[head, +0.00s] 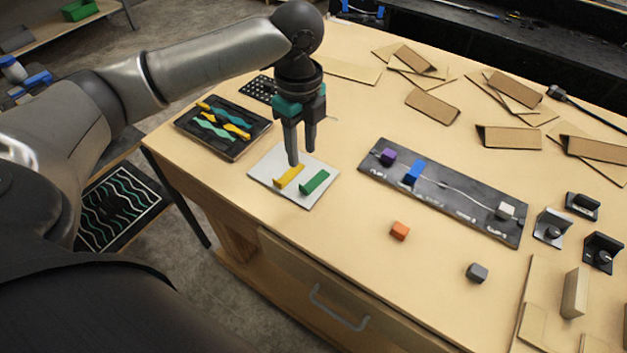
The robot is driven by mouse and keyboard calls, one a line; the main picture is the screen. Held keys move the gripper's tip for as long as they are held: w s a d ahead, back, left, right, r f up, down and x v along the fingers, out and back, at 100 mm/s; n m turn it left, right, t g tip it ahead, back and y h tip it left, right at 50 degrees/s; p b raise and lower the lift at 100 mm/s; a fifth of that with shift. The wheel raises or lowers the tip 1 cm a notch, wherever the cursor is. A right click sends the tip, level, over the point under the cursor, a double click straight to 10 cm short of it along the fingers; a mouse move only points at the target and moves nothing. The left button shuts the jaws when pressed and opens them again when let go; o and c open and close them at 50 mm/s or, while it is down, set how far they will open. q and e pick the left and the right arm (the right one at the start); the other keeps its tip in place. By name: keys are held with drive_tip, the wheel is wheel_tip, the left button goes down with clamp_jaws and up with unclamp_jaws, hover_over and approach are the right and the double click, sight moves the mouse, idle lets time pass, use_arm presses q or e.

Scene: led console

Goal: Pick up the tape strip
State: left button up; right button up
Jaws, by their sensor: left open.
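My left gripper (301,157) points down over a white sheet (263,170) on the table, its fingers apart. One fingertip is close to the upper end of a yellow strip (288,177); I cannot tell whether they touch. A green strip (314,183) lies to the right of the yellow one on the same sheet. Several wavy yellow and teal strips lie in a black tray (238,153) to the left. I cannot tell which of these is the tape strip. My right gripper is not in view.
A dark console board (450,196) with purple, blue and white blocks lies to the right. An orange cube (400,231) and a grey cube (477,272) stand before it. Cardboard pieces (432,106) and black brackets (602,251) lie farther right. The table's front middle is clear.

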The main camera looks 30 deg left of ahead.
use_arm(q)
hover_over(305, 187)
drive_tip(key=f, duration=0.5)
drive_tip(key=shift+s+a, duration=0.1)
drive_tip(key=shift+s, duration=0.1)
drive_tip(key=shift+f, duration=0.5)
wheel_tip(305, 187, down, 5)
drive_tip(key=shift+w+f+b, duration=0.1)
drive_tip(key=shift+w+b, duration=0.05)
drive_tip(key=shift+b, duration=0.35)
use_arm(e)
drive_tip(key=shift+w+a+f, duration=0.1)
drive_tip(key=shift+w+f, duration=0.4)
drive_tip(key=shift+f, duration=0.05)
use_arm(q)
clamp_jaws()
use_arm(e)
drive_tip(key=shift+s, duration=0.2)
